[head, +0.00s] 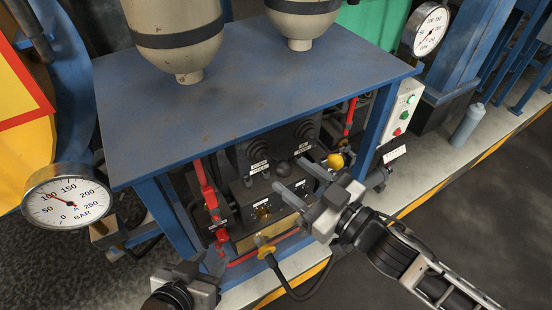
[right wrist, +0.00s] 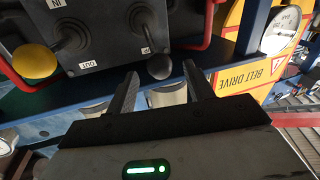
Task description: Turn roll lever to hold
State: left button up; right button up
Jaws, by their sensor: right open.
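The black control box (head: 262,199) sits under the blue table and carries several levers and small white labels. A lever with a black ball knob (head: 282,168) shows on it; the knob is also in the right wrist view (right wrist: 158,67). A yellow ball knob (head: 336,161) is to its right, and at the left in the right wrist view (right wrist: 35,61). I cannot read which lever is roll. My right gripper (head: 291,176) is open, its fingertips on either side of the black knob in view; contact is not clear. My left gripper (head: 203,263) is low at the left, its jaws unclear.
The blue table top (head: 240,95) overhangs the box, and its front leg (head: 371,140) stands at right. Red handles (head: 206,190) rise left of the box. Pressure gauges (head: 67,196) flank the table.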

aim_at(277, 164)
jog(key=x, duration=0.4)
jog(key=shift+w+a, duration=0.2)
pick_arm(q)
jog(key=shift+f, duration=0.1)
pick_arm(e)
jog(key=shift+w+a, duration=0.4)
jog(key=shift+a, duration=0.1)
